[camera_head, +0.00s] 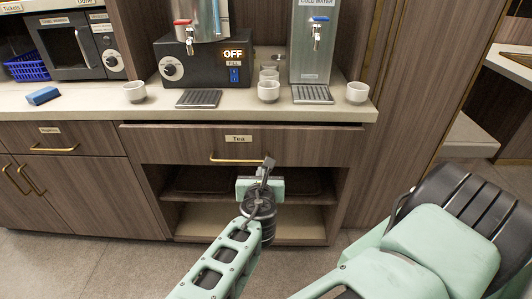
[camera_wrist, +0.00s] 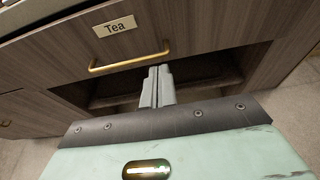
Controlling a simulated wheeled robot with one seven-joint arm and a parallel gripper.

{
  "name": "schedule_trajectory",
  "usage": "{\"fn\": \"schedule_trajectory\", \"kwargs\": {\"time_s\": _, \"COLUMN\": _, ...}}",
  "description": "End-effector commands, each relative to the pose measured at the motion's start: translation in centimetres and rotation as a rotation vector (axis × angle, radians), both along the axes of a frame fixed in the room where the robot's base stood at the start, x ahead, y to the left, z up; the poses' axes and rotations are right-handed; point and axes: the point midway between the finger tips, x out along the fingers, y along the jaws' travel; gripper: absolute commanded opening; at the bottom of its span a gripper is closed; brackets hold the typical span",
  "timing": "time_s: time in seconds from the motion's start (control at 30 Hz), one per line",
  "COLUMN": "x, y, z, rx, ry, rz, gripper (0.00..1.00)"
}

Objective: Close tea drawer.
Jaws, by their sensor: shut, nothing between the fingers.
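The tea drawer (camera_head: 180,146) is a wide dark wood front with a "Tea" label (camera_head: 238,139) and a brass bar handle (camera_head: 236,160). A thin dark gap shows along its top edge, and the front looks set slightly out from the cabinet below. In the wrist view, the drawer front (camera_wrist: 200,25) fills the top, with its handle (camera_wrist: 130,60) just ahead of the fingers. My gripper (camera_head: 267,162) is shut and empty, near the right end of the handle; its fingertips also show in the wrist view (camera_wrist: 159,71). I cannot tell whether they touch the handle.
An open shelf (camera_head: 200,219) lies under the drawer. The counter (camera_head: 335,113) above holds white cups (camera_head: 268,91), a hot water dispenser (camera_head: 200,62) and a cold water dispenser (camera_head: 313,45). A neighbouring drawer (camera_head: 85,140) is at left. Floor is clear at lower left.

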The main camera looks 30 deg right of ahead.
Motion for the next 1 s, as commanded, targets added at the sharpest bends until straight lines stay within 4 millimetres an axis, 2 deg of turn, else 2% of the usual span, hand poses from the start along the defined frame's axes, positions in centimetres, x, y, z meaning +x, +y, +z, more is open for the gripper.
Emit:
{"fn": "schedule_trajectory", "kwargs": {"time_s": 0.47, "x": 6.9, "y": -5.0, "z": -2.7, "rx": -0.001, "ry": 0.003, "rz": -0.007, "gripper": 0.0}}
{"fn": "schedule_trajectory", "kwargs": {"time_s": 0.6, "x": 8.6, "y": -6.1, "z": -2.6, "rx": 0.001, "ry": 0.002, "rz": -0.005, "gripper": 0.0}}
{"fn": "schedule_trajectory", "kwargs": {"time_s": 0.8, "x": 10.0, "y": -6.9, "z": -2.7, "rx": 0.0, "ry": 0.003, "rz": -0.003, "gripper": 0.0}}
{"fn": "schedule_trajectory", "kwargs": {"time_s": 1.0, "x": 10.2, "y": -7.0, "z": -2.7, "rx": -0.001, "ry": 0.003, "rz": -0.001, "gripper": 0.0}}
